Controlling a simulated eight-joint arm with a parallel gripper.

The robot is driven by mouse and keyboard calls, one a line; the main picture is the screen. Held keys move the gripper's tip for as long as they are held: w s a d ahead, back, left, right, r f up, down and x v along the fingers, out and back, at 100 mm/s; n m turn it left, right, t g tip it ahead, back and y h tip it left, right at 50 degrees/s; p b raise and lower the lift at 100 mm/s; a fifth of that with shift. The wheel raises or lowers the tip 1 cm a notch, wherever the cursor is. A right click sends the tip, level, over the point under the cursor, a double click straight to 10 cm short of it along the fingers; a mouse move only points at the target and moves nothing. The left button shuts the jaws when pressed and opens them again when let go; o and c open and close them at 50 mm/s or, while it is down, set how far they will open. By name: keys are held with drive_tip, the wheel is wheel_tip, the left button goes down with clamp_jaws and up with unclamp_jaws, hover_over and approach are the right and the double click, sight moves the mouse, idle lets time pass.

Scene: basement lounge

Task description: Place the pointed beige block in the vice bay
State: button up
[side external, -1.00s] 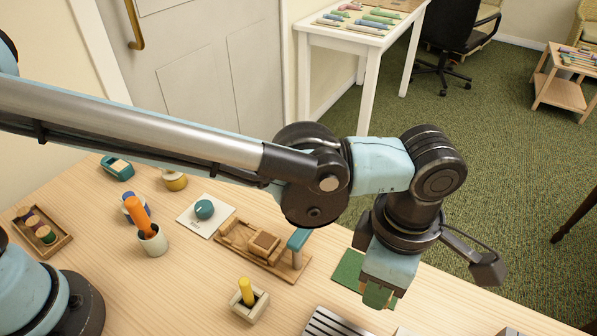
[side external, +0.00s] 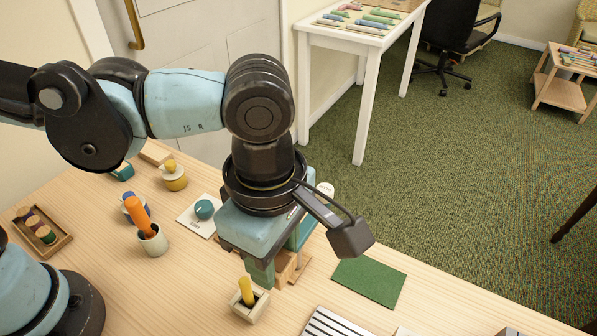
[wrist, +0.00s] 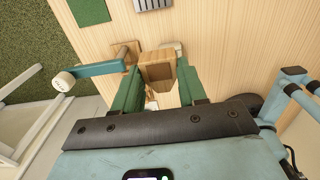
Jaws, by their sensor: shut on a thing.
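My gripper (side external: 262,272) points down over the wooden vice (side external: 290,266) and hides most of it in the side view. In the wrist view my gripper's green fingers (wrist: 158,88) are shut on a tan wooden block (wrist: 157,72), taken as the pointed beige block. It tapers in this view, but its lower end is hidden. I cannot tell whether the block touches the bay.
A pale holder with a yellow peg (side external: 246,291) stands close in front of my gripper. A green mat (side external: 368,281) and a striped grey plate (side external: 334,323) lie to the right. A dial card (side external: 203,211) and a cup with an orange handle (side external: 152,240) stand left.

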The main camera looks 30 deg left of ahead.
drive_tip(key=s+a+f, duration=0.1)
drive_tip(key=s+a, duration=0.1)
drive_tip(key=a, duration=0.5)
drive_tip(key=w+a+f, duration=0.2)
drive_tip(key=w, duration=0.1)
drive_tip(key=w+a+f, duration=0.2)
drive_tip(key=w, duration=0.1)
drive_tip(key=w+a+f, duration=0.2)
drive_tip(key=w+f, duration=0.1)
drive_tip(key=w, duration=0.1)
drive_tip(key=shift+a+f, duration=0.1)
drive_tip(key=shift+a, duration=0.05)
drive_tip(key=shift+f, duration=1.95)
drive_tip(key=shift+f, duration=0.15)
drive_tip(key=o, duration=1)
